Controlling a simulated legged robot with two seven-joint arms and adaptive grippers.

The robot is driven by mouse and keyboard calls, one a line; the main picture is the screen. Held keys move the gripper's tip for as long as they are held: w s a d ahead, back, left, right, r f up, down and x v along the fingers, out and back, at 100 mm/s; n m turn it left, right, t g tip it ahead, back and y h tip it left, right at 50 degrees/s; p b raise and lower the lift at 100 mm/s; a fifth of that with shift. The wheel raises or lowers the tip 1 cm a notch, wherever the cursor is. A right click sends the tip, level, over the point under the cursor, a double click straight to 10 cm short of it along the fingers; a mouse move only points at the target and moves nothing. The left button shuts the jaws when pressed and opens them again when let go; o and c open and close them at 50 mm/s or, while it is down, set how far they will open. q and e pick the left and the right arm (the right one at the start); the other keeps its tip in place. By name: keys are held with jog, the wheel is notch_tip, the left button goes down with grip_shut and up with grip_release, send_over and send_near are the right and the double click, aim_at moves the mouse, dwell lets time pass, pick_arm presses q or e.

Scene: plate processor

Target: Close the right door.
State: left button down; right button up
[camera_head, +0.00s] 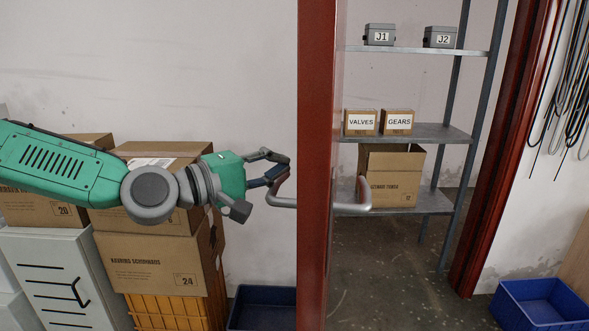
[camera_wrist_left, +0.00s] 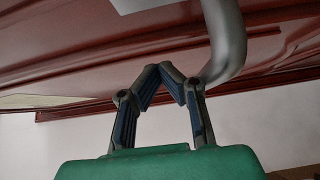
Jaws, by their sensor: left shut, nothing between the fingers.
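The red door (camera_head: 317,120) stands open and shows nearly edge-on in the middle of the head view. A grey curved handle (camera_head: 283,201) sticks out on its left side, and another handle (camera_head: 361,201) on its right side. My left gripper (camera_head: 281,166) is at the left-side handle, close to the door's edge, and is shut and empty. In the left wrist view its fingertips (camera_wrist_left: 172,72) meet beside the grey handle (camera_wrist_left: 228,40), below the red door panel (camera_wrist_left: 110,65). I cannot tell whether the fingers touch the handle. My right gripper is not in view.
The red door frame (camera_head: 508,140) stands at the right, with the open doorway between it and the door. A metal shelf (camera_head: 425,132) with boxes stands beyond. Cardboard boxes (camera_head: 153,262) are stacked at the left. A blue bin (camera_head: 540,303) lies at the lower right.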

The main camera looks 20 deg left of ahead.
pick_arm(q)
jog(key=shift+w+d+r, duration=0.1)
jog(key=shift+d, duration=1.45)
